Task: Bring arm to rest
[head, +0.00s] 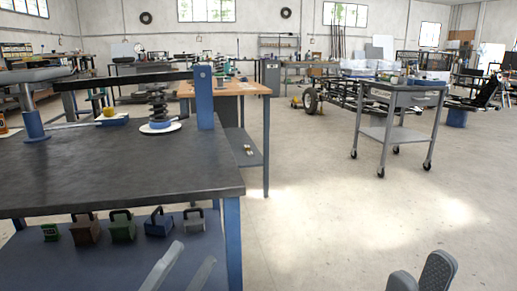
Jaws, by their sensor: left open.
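A black lever arm (125,81) runs roughly level from a blue post (205,100) toward the left above the dark workbench (150,175). A dark coil spring (157,101) stands upright on a white disc under the bar; I cannot tell if its top touches the bar. My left gripper (190,258) is at the bottom of the view, its two grey fingers apart and empty, in front of the bench's lower shelf. My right gripper (421,268) shows only its fingertips at the bottom right, over open floor; its gap is unclear and nothing shows in it.
Several handled weights (122,227) stand on the lower shelf (110,265). A blue pedestal with a grey top (33,122) and a small yellow object (110,112) are on the bench. A grey cart (390,134) stands back right. The floor (350,215) between is clear.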

